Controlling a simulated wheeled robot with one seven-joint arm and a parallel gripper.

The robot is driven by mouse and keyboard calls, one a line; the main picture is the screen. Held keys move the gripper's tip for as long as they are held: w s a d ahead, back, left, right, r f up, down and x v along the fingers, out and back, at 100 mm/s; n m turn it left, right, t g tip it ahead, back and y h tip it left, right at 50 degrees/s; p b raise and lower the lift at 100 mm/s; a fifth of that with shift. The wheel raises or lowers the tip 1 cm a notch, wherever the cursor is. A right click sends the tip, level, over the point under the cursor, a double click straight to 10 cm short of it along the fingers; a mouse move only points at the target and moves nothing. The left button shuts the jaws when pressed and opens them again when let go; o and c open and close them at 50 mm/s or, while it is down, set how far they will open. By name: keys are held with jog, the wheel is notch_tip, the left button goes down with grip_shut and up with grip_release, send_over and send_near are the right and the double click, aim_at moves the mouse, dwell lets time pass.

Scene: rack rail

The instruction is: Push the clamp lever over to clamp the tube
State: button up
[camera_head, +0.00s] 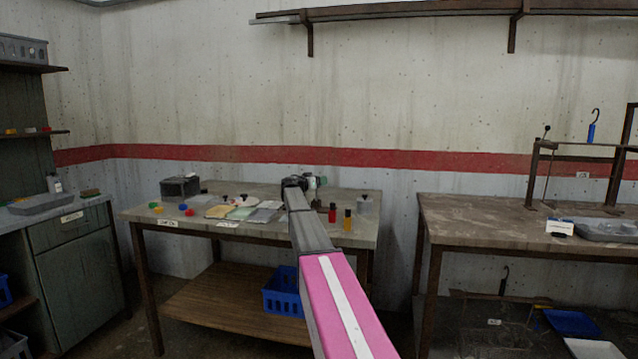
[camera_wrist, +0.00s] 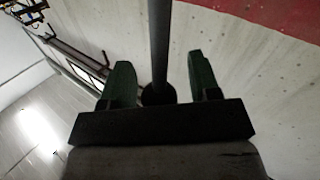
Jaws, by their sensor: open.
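My gripper (camera_head: 308,182) is above the back of the middle table in the head view. In the wrist view its two green fingers (camera_wrist: 158,82) are apart. A dark rod (camera_wrist: 159,42) with a round dark end shows between them; I cannot tell whether it is held off or touches, nor whether it is the clamp lever. On the right table, a thin dark lever with a ball knob (camera_head: 547,128) stands beside a dark frame (camera_head: 580,148). It looks like the clamp lever, well to the right of my gripper. I cannot make out the tube.
The middle table (camera_head: 150,213) holds a dark box (camera_head: 180,187), small coloured items and bottles. A blue crate (camera_head: 283,292) is on its lower shelf. The right table (camera_head: 465,215) has a grey tray (camera_head: 600,231) and bare room at its left. A blue hook scale (camera_head: 591,132) is by the frame.

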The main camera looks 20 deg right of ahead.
grip_shut()
jog(key=shift+d, duration=0.1)
jog(key=shift+s, duration=0.1)
jog(key=s+d+f+m+y, duration=0.1)
jog(key=m, duration=0.1)
jog(key=s+d+f+m+y, duration=0.1)
jog(key=d+m+y, duration=0.1)
jog(key=s+d+f+m+y, duration=0.1)
jog(key=d+m, duration=0.1)
jog(key=shift+s+d+f+y, duration=0.15)
jog(key=shift+s+d+y, duration=0.05)
jog(key=shift+s+y, duration=0.2)
jog(key=shift+s+d+f+m+t+y, duration=0.2)
jog(key=shift+d+f+m+y, duration=0.1)
jog(key=shift+f+m+y, duration=0.3)
jog(key=shift+s+d+f+m+t+y, duration=0.1)
jog(key=shift+d+f+m+t+y, duration=0.15)
jog(key=shift+f+m+y, duration=0.35)
jog(key=shift+d+f, duration=0.1)
jog(key=shift+f, duration=0.1)
